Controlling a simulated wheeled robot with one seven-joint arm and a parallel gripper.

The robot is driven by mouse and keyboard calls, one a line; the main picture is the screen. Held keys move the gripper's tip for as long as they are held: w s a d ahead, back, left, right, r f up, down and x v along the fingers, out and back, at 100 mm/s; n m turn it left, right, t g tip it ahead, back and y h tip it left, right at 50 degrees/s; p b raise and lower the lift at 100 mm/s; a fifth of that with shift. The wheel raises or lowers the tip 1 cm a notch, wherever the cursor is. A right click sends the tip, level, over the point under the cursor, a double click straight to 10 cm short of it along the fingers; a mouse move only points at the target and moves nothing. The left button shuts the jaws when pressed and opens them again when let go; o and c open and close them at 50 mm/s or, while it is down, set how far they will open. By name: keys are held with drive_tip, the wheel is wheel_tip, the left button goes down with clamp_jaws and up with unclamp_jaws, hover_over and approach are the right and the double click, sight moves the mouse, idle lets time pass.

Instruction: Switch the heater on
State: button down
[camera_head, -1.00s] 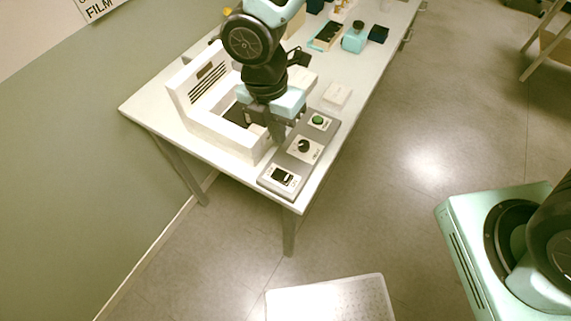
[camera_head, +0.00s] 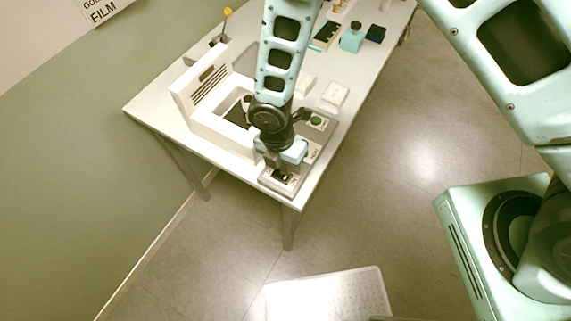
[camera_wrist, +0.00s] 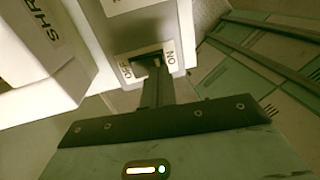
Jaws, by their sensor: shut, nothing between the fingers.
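A grey control panel (camera_head: 327,133) lies along the right front of the table beside a white machine (camera_head: 186,98) with a slotted upright back. A dark switch (camera_wrist: 147,60) sits on a white plate at the panel's near end. In the wrist view the plate reads OFF on the left and ON on the right. My gripper (camera_head: 283,173) is shut and empty, pointing down over this switch. Its fingers (camera_wrist: 157,88) overlap the switch toward the ON side and hide part of it. I cannot tell whether they touch it or which way it is tipped.
A green button (camera_head: 316,120) is at the panel's far end; my arm hides the middle knob. The floor right of the table is open.

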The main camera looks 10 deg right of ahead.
drive_tip(key=shift+f, duration=0.8)
drive_tip(key=shift+d+f, duration=0.1)
drive_tip(key=shift+s+f, duration=0.1)
drive_tip(key=shift+f, duration=0.15)
drive_tip(key=shift+r, duration=0.15)
drive_tip(key=shift+w+a+r, duration=0.2)
drive_tip(key=shift+w+a, duration=0.25)
drive_tip(key=shift+a, duration=0.1)
